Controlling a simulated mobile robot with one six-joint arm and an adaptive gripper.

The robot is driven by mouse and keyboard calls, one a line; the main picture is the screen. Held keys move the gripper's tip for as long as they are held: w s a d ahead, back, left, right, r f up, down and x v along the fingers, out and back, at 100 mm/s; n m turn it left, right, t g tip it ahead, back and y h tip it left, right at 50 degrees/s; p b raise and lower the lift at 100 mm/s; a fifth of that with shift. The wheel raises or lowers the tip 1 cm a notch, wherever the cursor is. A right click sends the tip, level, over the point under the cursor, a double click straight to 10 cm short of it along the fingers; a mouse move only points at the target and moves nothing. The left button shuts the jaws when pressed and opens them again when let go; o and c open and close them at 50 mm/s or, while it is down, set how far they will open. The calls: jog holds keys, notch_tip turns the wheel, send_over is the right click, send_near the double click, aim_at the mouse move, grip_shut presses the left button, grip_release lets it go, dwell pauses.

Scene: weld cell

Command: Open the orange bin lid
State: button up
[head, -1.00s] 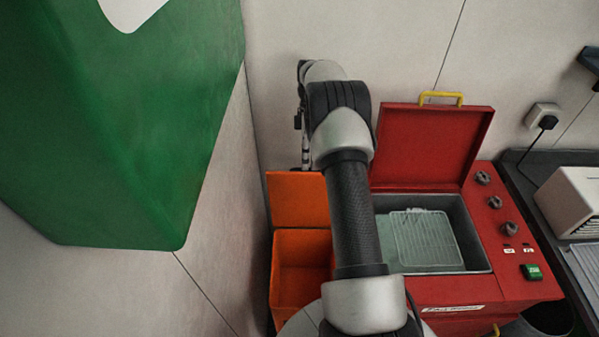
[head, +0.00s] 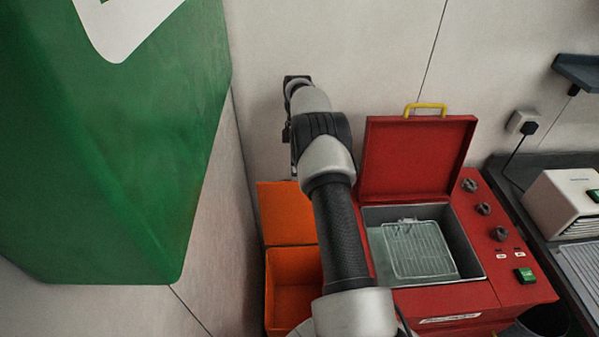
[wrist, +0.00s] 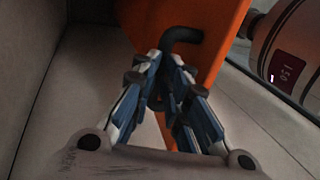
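The orange bin (head: 292,283) stands left of the red machine, and its inside shows from above. Its orange lid (head: 284,214) is raised at the back, near the wall. In the wrist view the lid (wrist: 213,62) is a tilted orange panel with a black bar handle (wrist: 186,36). My gripper (wrist: 166,66) has its blue-grey fingers close together on either side of the handle's bar, and appears shut on it. In the head view my arm covers the bin's right side, and the fingers and handle cannot be made out.
The red machine (head: 510,266) with its raised lid (head: 415,155) and a wire basket (head: 418,248) stands close right of the bin. A large green box (head: 110,160) fills the left foreground. A pale cylinder with a red label (wrist: 287,68) is beside the lid.

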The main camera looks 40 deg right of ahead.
jog(key=o, duration=0.4)
jog(key=f, duration=0.2)
jog(key=s+a+f, duration=0.1)
jog(key=shift+s+f+g, duration=0.1)
jog(key=shift+f+g, duration=0.2)
jog(key=shift+f, duration=0.05)
jog(key=shift+o, duration=0.3)
jog(key=shift+r, duration=0.15)
notch_tip(320, 180, up, 11)
jog(key=shift+d+f, duration=0.1)
jog(key=shift+d, duration=0.15)
